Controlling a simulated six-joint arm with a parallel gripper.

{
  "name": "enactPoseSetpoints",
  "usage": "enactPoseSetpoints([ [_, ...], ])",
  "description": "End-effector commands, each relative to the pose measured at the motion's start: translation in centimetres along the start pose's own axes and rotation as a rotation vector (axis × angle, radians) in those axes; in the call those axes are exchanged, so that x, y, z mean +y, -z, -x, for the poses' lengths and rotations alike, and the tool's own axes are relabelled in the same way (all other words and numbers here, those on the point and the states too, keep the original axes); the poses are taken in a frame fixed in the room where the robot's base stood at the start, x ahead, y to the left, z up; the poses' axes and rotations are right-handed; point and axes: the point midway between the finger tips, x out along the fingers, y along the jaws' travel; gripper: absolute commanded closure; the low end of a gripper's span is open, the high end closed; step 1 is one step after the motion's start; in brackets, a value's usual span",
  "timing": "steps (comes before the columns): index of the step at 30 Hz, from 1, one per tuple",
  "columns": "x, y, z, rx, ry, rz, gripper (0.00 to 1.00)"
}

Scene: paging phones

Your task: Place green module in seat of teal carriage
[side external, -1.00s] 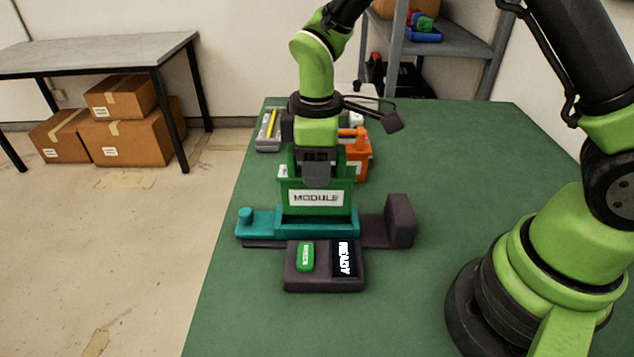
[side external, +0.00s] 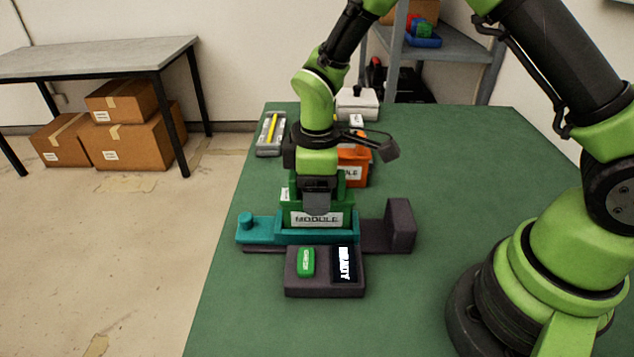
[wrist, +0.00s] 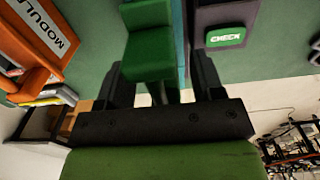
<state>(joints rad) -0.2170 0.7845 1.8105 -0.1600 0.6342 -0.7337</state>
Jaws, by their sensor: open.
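The green module (side external: 317,219), with a white label, sits upright in the seat of the teal carriage (side external: 262,228), its lower part hidden by the carriage's front wall. My gripper (side external: 317,203) is open at the top of the module, and its near finger covers part of the module. In the wrist view the green module (wrist: 149,50) lies between the two open fingers of my gripper (wrist: 163,82), closer to the left finger. Contact with the fingers cannot be told. The teal carriage shows there as a narrow strip (wrist: 179,35).
A dark box with a green button (side external: 306,262) and a display (side external: 344,263) stands in front of the carriage. A dark block (side external: 400,225) is at the right end of the rail. An orange module (side external: 354,168) stands behind. The green table is clear on the right.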

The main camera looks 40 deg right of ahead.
Motion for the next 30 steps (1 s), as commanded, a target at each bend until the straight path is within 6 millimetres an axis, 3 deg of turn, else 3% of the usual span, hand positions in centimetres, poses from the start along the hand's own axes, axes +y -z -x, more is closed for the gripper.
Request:
enactPoseSetpoints([
  [5, 0.1, 0.1, 1.4, 0.004, -0.002, -0.001, 0.39],
  [18, 0.1, 0.1, 10.4, 0.005, -0.004, 0.001, 0.39],
  [30, -0.1, -0.3, 12.8, 0.013, -0.004, -0.021, 0.39],
])
